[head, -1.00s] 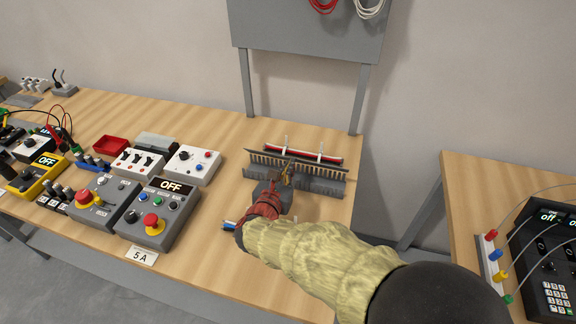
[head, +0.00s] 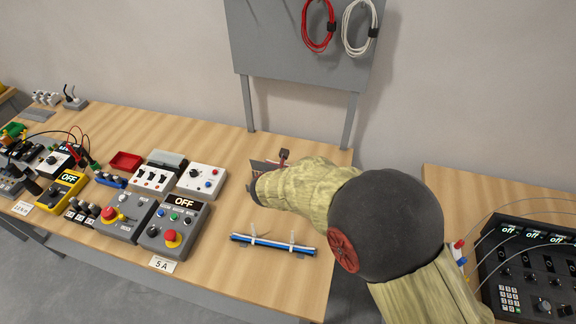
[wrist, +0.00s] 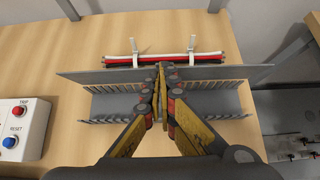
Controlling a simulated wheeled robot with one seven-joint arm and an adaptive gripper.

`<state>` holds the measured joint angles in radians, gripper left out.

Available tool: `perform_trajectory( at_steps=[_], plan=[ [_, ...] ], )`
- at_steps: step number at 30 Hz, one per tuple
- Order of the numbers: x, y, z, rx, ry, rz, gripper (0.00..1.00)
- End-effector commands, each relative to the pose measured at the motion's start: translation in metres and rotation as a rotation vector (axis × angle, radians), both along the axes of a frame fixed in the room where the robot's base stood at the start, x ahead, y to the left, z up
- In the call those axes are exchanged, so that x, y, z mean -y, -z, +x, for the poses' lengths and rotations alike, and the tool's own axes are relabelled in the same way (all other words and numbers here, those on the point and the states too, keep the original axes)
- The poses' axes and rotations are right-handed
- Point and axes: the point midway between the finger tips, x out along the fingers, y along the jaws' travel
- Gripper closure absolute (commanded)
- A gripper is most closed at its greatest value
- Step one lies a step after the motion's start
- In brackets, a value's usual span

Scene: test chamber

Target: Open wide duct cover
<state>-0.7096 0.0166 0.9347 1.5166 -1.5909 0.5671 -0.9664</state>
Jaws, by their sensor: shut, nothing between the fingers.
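The wide duct (wrist: 100,105) is a grey slotted channel lying across the table in the wrist view. Its grey flat cover (wrist: 90,74) is swung up along the far edge, so the channel shows open from above. My gripper (wrist: 162,72) is shut and empty over the middle of the duct, its tips close to the cover; I cannot tell whether they touch. In the head view my arm hides most of the duct; only a left end of it (head: 262,170) shows, with my gripper (head: 284,154) just right of that.
A red and black cable bundle (wrist: 180,67) lies behind the duct. A blue cable bundle (head: 272,244) lies in front. Control boxes (head: 172,226) crowd the table to the left. A grey panel on posts (head: 300,45) stands behind.

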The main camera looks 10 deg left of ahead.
Motion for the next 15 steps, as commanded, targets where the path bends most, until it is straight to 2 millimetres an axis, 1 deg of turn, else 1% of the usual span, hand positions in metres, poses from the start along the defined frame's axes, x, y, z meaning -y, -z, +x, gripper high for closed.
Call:
perform_trajectory(
  at_steps=[1, 2, 10, 15],
  plan=[
    [0.001, -0.009, 0.003, -0.026, 0.002, 0.001, 1.0],
    [0.001, -0.009, 0.004, -0.04, 0.003, 0.003, 1.0],
    [0.002, -0.01, 0.016, -0.158, 0.003, 0.013, 1.0],
    [0.002, -0.009, 0.02, -0.156, 0.0, 0.011, 1.0]
  ],
)
